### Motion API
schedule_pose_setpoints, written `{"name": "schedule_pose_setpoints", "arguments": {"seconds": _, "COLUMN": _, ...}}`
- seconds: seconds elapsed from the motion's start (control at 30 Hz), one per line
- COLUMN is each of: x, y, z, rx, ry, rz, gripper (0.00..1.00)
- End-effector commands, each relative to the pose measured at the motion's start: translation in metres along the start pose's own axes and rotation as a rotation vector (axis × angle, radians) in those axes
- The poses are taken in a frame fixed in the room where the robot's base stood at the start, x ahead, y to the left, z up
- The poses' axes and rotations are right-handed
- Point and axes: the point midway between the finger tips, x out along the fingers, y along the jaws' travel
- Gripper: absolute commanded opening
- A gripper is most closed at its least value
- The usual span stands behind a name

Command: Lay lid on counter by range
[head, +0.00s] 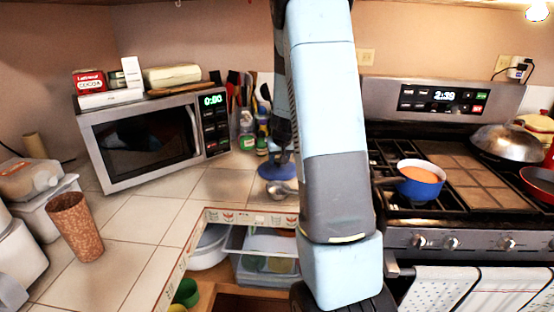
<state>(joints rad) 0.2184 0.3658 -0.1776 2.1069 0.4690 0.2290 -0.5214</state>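A blue, round, shallow piece (278,172) that looks like the lid shows just left of my arm, low over the tiled counter (220,187) beside the range. I cannot tell whether it touches the counter. My gripper (284,150), dark and partly hidden behind my arm, is right above it. Its fingers are too small and covered to show whether they are shut on it. A blue pot (421,187) with orange contents stands uncovered on the left burners of the range (450,236).
A silver ladle-like item (281,190) lies on the counter close to the blue piece. Utensils and bottles (247,132) stand behind, left of my arm. A microwave (153,137) is further left. A domed metal cover (505,142) sits on the range.

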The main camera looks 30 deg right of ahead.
Motion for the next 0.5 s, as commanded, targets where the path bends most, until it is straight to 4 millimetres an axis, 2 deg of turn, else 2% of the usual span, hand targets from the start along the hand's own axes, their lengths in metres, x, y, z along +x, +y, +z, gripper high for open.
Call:
{"name": "schedule_pose_setpoints", "arguments": {"seconds": 0.03, "x": -0.0001, "y": -0.0002, "z": -0.0001, "rx": 0.000, "ry": 0.000, "rz": 0.000, "gripper": 0.54}}
{"name": "schedule_pose_setpoints", "arguments": {"seconds": 0.13, "x": -0.0001, "y": -0.0003, "z": -0.0001, "rx": 0.000, "ry": 0.000, "rz": 0.000, "gripper": 0.63}}
{"name": "schedule_pose_setpoints", "arguments": {"seconds": 0.5, "x": -0.0065, "y": -0.0016, "z": -0.0015, "rx": -0.002, "ry": 0.002, "rz": -0.001, "gripper": 0.63}}
